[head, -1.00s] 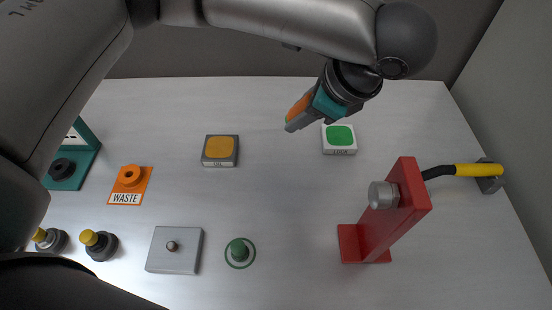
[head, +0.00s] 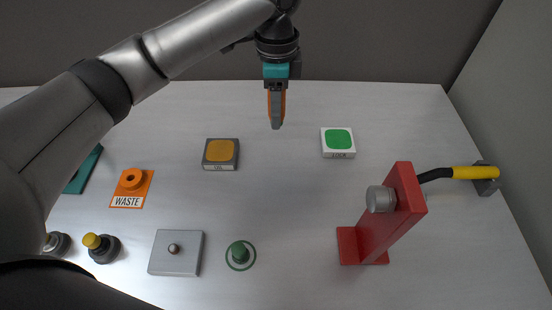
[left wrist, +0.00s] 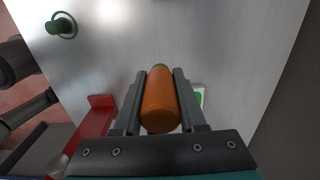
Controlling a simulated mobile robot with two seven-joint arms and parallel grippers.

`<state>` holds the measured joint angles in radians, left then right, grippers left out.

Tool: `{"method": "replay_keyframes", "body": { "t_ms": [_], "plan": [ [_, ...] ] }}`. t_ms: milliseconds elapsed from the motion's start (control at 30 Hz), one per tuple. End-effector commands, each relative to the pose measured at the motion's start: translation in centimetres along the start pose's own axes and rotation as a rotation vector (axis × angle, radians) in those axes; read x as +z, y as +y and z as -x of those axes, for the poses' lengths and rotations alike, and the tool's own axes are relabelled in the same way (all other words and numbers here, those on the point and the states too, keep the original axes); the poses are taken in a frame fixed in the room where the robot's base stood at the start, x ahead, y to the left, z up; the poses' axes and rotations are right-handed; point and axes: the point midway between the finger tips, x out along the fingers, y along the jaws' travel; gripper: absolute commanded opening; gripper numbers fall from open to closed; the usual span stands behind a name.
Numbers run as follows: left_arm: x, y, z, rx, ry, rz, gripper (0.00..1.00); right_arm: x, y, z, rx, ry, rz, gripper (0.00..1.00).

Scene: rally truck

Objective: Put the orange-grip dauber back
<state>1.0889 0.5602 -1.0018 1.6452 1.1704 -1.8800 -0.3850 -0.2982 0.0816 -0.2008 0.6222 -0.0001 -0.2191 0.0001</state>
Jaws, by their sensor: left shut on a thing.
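The orange-grip dauber (left wrist: 160,100) is between the two dark fingers of my left gripper (left wrist: 160,82), which is shut on it. Its green end shows past the orange grip in the left wrist view. In the head view my left gripper (head: 276,118) points down above the back middle of the table, with a thin strip of orange beside the finger. The green pad labelled LOCK (head: 338,142) is to its right and the orange pad (head: 220,153) to its left. A teal stand (head: 82,175) is partly hidden behind my left arm. My right gripper is not in view.
A red upright block (head: 395,218) with a silver knob stands at right, near a yellow-handled tool (head: 465,173). An orange WASTE holder (head: 132,182), grey plate (head: 176,252), green peg (head: 239,254) and yellow-topped black knob (head: 101,246) are at left and front. The table's middle is clear.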

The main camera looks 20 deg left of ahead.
Motion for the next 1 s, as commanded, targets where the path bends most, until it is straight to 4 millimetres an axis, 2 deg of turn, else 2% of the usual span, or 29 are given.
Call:
{"method": "replay_keyframes", "body": {
  "t_ms": [33, 100, 300, 567, 800, 1000],
  "plan": [
    [0.1, 0.1, -1.7, 0.003, -0.003, 0.002, 0.00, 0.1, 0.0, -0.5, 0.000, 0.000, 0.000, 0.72],
    [0.1, 0.1, -3.7, 0.003, -0.003, 0.002, 0.00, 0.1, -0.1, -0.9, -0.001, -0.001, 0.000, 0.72],
    [0.0, 0.0, -8.0, 0.000, -0.001, 0.000, 0.00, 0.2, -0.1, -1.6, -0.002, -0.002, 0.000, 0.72],
    [-0.1, 0.0, -10.3, -0.002, -0.001, 0.000, 0.00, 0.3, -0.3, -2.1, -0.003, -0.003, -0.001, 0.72],
    [-0.1, 0.0, -14.4, -0.001, -0.002, 0.000, 0.00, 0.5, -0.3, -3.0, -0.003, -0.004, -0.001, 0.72],
    [-0.1, 0.0, -15.1, -0.003, 0.000, -0.001, 0.00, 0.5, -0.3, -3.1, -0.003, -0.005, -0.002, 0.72]
  ]
}}
